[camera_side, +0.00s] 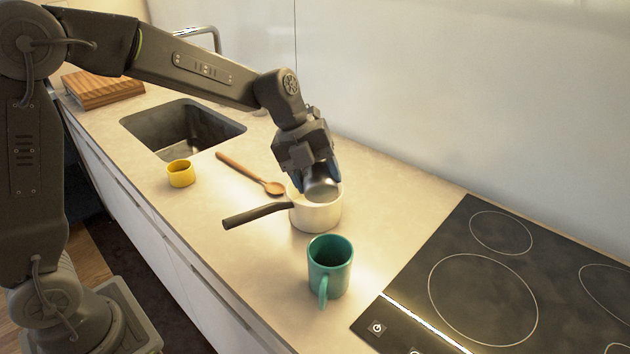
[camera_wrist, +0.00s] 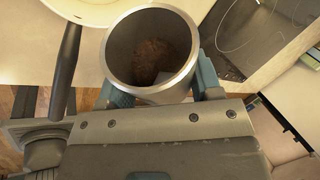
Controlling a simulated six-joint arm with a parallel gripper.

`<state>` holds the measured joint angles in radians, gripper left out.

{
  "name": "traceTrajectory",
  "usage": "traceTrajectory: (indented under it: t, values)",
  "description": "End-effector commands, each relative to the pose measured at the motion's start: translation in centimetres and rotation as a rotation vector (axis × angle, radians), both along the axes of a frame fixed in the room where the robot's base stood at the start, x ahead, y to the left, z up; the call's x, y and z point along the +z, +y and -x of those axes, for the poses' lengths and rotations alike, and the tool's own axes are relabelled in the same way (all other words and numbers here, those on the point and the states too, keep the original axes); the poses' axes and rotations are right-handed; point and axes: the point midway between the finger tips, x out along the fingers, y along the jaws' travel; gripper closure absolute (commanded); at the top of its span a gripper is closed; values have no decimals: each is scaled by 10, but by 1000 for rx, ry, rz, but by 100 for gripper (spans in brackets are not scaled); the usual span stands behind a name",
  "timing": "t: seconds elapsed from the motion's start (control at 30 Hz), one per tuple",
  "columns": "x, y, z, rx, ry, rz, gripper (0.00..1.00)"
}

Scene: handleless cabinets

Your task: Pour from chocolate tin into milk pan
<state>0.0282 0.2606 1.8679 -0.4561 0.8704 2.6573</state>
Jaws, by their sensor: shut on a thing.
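My gripper (camera_side: 318,172) is shut on the chocolate tin (camera_side: 320,188), a grey metal cylinder, and holds it just above the milk pan. The milk pan (camera_side: 317,217) is cream-white with a dark handle pointing left, and stands on the counter. In the wrist view the tin (camera_wrist: 111,62) is between my gripper's fingers (camera_wrist: 165,90), its open mouth facing the camera. Brown powder (camera_wrist: 152,58) lies inside it. Part of the pan (camera_wrist: 88,12) shows at the top left of that view. The side view does not show whether powder is in the pan.
A teal mug (camera_side: 330,266) stands in front of the pan, near the black cooktop (camera_side: 480,270). A wooden spoon (camera_side: 250,174) and a yellow cup (camera_side: 180,173) lie to the left. The sink (camera_side: 185,128) and a wooden board (camera_side: 103,90) are farther back.

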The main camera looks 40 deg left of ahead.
Motion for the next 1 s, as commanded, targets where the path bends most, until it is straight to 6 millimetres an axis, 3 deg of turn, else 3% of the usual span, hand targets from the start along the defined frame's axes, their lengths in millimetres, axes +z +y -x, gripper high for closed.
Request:
traceTrajectory:
  t: [1.0]
  values:
    - [7,10,-9,0,89,105,66]
